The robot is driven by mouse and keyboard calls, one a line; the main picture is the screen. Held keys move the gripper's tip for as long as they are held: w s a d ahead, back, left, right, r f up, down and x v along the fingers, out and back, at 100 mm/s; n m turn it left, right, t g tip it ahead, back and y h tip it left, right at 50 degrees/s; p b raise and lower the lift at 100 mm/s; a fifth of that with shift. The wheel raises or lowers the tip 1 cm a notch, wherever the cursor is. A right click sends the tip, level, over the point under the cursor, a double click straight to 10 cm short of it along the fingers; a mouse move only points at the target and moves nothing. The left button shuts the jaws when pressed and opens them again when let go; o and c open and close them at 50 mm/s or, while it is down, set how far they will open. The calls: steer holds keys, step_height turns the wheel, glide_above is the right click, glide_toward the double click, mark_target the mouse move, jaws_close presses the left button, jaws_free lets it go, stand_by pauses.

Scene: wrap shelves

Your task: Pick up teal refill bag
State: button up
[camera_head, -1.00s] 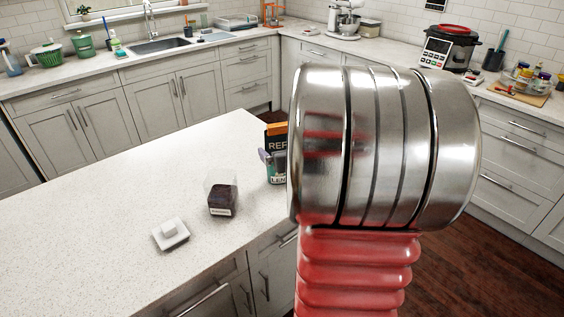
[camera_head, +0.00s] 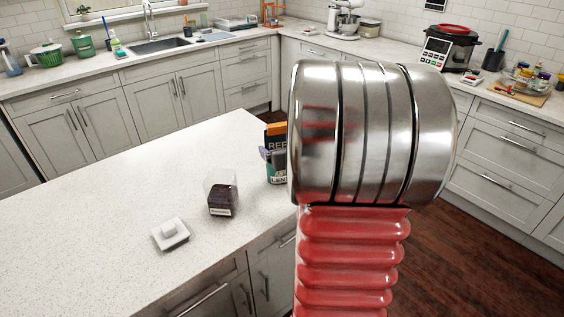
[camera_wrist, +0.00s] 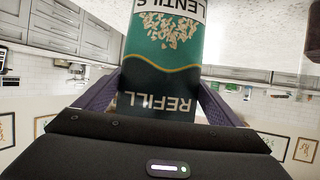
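The teal refill bag (camera_head: 276,170) stands upright at the far right corner of the island counter, partly hidden behind my arm. It has a dark upper part with "REF" showing and an orange band on top. In the wrist view the bag (camera_wrist: 165,50) appears upside down, with "REFILL" and "LENTILS" printed on it. My gripper (camera_wrist: 161,84) has its purple fingers apart, one along each side of the bag. Whether the fingers press on the bag does not show clearly. In the head view one purple finger (camera_head: 264,154) shows at the bag's left edge.
A clear container with dark contents (camera_head: 222,196) and a white lidded dish (camera_head: 170,233) stand on the island counter (camera_head: 100,215) left of the bag. The counter's left part is clear. A sink (camera_head: 160,45) and appliances line the back counters.

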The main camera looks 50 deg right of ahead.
mark_target(283, 123)
steer(key=shift+r, duration=0.1)
steer(key=c, duration=1.4)
steer(key=shift+r, duration=5)
